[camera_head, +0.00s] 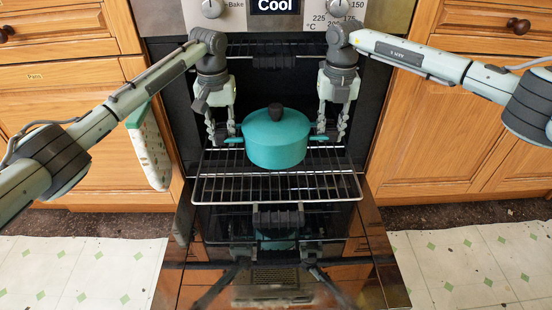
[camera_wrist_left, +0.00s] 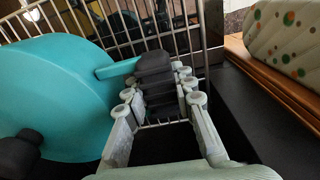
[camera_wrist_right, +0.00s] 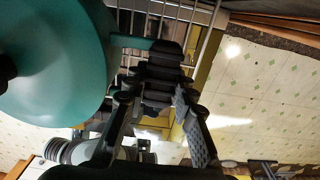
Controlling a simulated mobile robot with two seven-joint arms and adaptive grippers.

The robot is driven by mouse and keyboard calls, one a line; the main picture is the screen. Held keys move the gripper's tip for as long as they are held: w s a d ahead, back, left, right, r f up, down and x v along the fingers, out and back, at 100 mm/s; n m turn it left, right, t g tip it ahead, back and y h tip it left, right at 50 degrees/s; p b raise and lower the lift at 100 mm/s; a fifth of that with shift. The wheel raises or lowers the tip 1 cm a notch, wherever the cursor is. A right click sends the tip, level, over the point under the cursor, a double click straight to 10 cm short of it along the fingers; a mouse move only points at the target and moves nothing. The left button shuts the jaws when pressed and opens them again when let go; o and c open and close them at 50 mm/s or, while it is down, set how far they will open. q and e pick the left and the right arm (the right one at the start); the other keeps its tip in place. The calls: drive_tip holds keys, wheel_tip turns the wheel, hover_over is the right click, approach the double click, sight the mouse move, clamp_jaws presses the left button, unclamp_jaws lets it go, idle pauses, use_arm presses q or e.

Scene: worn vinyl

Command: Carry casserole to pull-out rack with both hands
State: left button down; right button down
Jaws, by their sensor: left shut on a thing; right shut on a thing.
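The teal casserole (camera_head: 276,142) with a dark lid knob is upright at the pull-out rack (camera_head: 276,188), over its rear part. I cannot tell whether its base touches the wires. My left gripper (camera_head: 222,140) is shut on the casserole's left handle; the left wrist view shows the handle (camera_wrist_left: 118,68) running into the dark finger pads. My right gripper (camera_head: 329,138) is shut on the right handle; the right wrist view shows that handle (camera_wrist_right: 130,42) between the pads. The casserole's side also fills the left of both wrist views.
The oven door (camera_head: 345,290) is folded down in front, below the rack. A spotted cloth or mitt (camera_head: 148,148) hangs at the left of the oven. Wooden cabinets (camera_head: 480,130) flank both sides. The front part of the rack is bare.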

use_arm(q)
drive_tip(key=shift+a+f, duration=0.15)
drive_tip(key=shift+f, duration=0.05)
use_arm(e)
drive_tip(key=shift+w+d, duration=0.15)
drive_tip(key=shift+d, duration=0.05)
